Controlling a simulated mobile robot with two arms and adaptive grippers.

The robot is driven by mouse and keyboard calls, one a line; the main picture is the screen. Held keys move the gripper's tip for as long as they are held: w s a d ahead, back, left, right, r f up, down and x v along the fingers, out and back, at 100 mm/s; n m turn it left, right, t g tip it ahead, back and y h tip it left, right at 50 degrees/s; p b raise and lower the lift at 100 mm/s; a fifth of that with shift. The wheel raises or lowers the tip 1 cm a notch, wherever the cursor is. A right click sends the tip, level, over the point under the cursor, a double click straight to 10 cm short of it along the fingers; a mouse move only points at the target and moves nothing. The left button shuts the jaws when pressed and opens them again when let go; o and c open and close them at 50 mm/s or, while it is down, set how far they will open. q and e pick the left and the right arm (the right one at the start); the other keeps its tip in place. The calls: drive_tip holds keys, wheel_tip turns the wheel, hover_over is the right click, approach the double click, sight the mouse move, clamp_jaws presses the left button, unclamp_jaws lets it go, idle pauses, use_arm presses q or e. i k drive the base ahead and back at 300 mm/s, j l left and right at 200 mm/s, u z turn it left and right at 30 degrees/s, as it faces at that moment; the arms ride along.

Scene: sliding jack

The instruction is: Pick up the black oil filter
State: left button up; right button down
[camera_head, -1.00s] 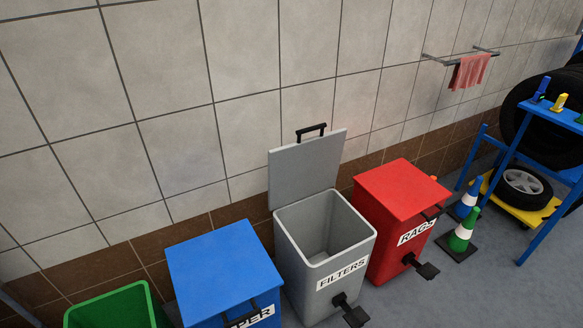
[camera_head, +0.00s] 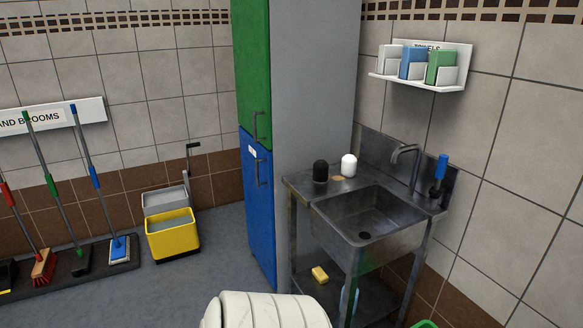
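The black oil filter (camera_head: 320,171) stands upright on the left part of the metal sink counter (camera_head: 300,187). A white filter-like cylinder (camera_head: 349,165) stands just to its right and slightly farther back. A small tan piece lies on the counter beside them. Neither of my grippers is in view. A white rounded part, probably mine, shows at the bottom edge of the picture.
The sink basin (camera_head: 365,215) is right of the filter. A tall green and blue cabinet (camera_head: 262,190) stands close on the left. A blue-handled brush (camera_head: 439,178) is at the right. A yellow bucket (camera_head: 173,236) and brooms stand farther left. Floor between them is clear.

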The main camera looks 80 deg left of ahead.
sight(321, 174)
drive_tip(key=u, duration=2.25)
